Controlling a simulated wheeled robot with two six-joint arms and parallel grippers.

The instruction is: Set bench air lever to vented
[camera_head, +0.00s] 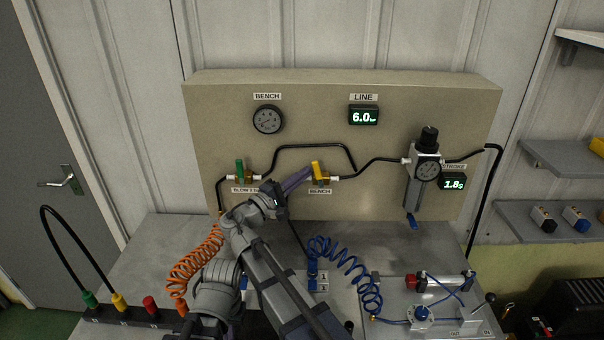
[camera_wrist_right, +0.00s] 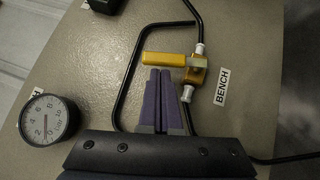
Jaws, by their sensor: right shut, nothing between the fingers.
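The bench air lever (camera_head: 317,167) is a yellow handle on a brass-coloured valve (camera_head: 323,179) above the BENCH label on the panel. It stands roughly upright, across the horizontal pipe, leaning slightly left. My right gripper (camera_head: 305,173) is shut and empty, its purple fingers just left of the lever. In the right wrist view, the fingertips (camera_wrist_right: 160,72) are right beside the long side of the yellow lever (camera_wrist_right: 168,60); I cannot tell whether they touch it. The valve body (camera_wrist_right: 197,73) is clear of the fingers. My left gripper is not in view.
A green-handled valve (camera_head: 239,170) is left on the same pipe. The bench gauge (camera_head: 268,119) is above; its reading is too small to tell. A regulator (camera_head: 425,165) is at right. Coiled hoses (camera_head: 345,262) lie on the bench.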

